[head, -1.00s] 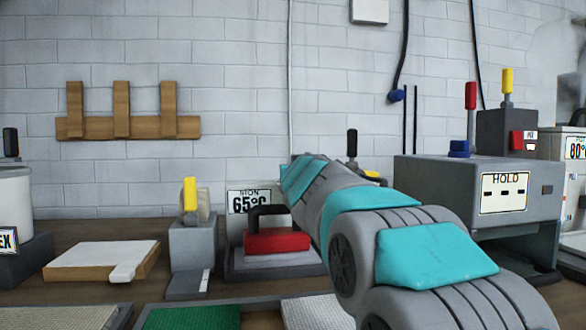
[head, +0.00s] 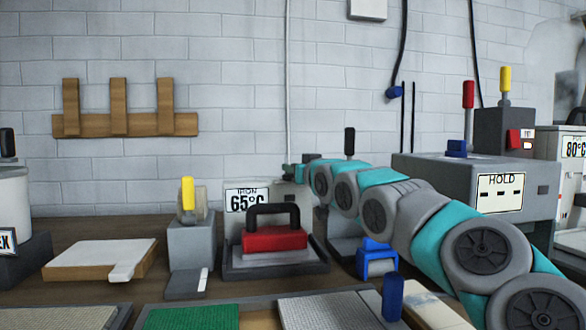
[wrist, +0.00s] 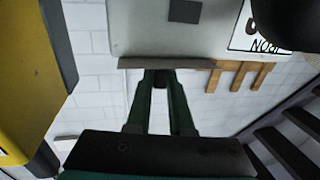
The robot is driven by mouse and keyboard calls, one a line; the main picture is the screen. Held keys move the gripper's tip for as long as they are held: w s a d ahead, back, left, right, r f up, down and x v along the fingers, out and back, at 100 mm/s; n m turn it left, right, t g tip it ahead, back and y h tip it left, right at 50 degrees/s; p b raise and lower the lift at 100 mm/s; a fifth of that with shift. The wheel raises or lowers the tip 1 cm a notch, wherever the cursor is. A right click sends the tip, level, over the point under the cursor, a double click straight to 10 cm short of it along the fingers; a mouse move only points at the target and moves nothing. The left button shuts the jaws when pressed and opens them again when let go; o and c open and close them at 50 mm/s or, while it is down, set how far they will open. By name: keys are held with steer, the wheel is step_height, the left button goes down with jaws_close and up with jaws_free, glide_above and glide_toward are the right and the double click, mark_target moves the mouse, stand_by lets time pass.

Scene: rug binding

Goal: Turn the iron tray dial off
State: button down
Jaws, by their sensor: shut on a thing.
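The iron tray station has a pale panel with an IRON 65°C sign (head: 246,199). In front of it a red iron (head: 275,238) with a black handle rests on the dark iron tray (head: 315,266). My gripper (wrist: 162,92) has its dark green fingers close together on a small dark knob (wrist: 159,79), apparently the iron tray dial, at the pale panel (wrist: 180,40). In the head view my arm reaches to the panel's upper right, where its end is small and the dial cannot be made out. The dial's setting is not readable.
A grey press with a HOLD display (head: 501,193) stands right of my arm. A blue block (head: 377,262) sits below my arm. A yellow-handled grey device (head: 190,240) is left of the iron. A yellow object (wrist: 28,80) looms close at the wrist view's left.

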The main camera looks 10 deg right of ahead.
steer(key=shift+n+y, duration=0.3)
steer(key=shift+y, duration=0.1)
steer(key=shift+r, duration=0.1)
stand_by(0.3)
steer(key=c, duration=0.8)
jaws_free()
steer(key=b+v, duration=0.2)
steer(key=v, duration=0.5)
steer(key=shift+s, duration=0.35)
steer(key=shift+d, duration=0.1)
